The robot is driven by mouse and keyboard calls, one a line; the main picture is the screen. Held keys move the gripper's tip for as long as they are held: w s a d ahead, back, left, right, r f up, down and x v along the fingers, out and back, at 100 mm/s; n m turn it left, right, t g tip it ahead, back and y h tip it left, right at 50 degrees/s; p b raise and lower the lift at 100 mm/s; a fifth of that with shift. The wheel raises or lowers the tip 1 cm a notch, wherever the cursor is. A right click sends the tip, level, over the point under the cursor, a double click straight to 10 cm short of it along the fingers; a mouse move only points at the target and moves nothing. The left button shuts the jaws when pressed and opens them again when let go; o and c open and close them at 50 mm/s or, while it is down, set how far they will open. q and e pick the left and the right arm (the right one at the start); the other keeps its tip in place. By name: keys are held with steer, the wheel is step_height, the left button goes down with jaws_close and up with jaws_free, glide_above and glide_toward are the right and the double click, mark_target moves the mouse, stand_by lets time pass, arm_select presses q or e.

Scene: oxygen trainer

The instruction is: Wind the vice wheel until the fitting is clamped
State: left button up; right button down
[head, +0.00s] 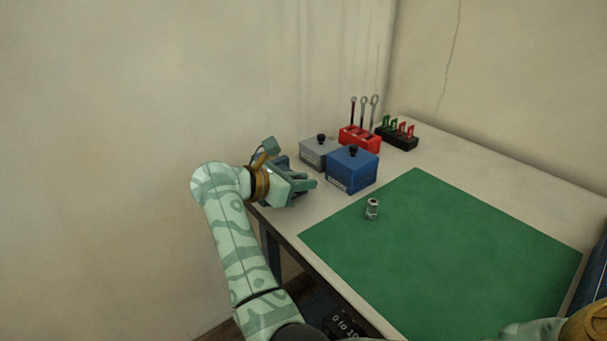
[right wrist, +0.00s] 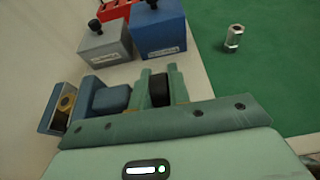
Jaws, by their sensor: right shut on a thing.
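The blue-grey vice (right wrist: 111,100) stands at the table's left edge. In the head view it is mostly hidden behind my right gripper (head: 313,184). In the right wrist view a brass-coloured piece (right wrist: 67,102) sits at the vice's left end, beside an upright plate; I cannot tell whether the jaws touch it. My right gripper (right wrist: 162,88) is shut on a dark part (right wrist: 159,91) between its fingers, seemingly the vice wheel, mostly hidden. A silver hex fitting (head: 372,208) stands upright on the green mat, apart from the gripper. My left gripper is not in view.
A grey box (head: 318,152) and a blue box (head: 352,170), both with black knobs, stand just behind the gripper. A red rack (head: 360,139) with upright tools and a black rack (head: 397,138) stand farther back. The green mat (head: 450,250) is otherwise clear.

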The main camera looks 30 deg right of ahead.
steer(key=shift+r+y+p, duration=0.15)
steer(key=shift+y+p, duration=0.35)
steer(key=shift+y, duration=0.2)
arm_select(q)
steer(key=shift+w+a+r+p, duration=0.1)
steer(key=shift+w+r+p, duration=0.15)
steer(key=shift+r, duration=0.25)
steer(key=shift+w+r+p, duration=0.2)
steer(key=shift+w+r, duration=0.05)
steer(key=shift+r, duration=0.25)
arm_select(e)
steer(key=shift+d+f+y, duration=0.1)
steer(key=shift+f+y, duration=0.15)
steer(key=shift+y, duration=0.45)
steer(key=shift+f, duration=0.1)
steer(key=c, duration=1.6)
jaws_free()
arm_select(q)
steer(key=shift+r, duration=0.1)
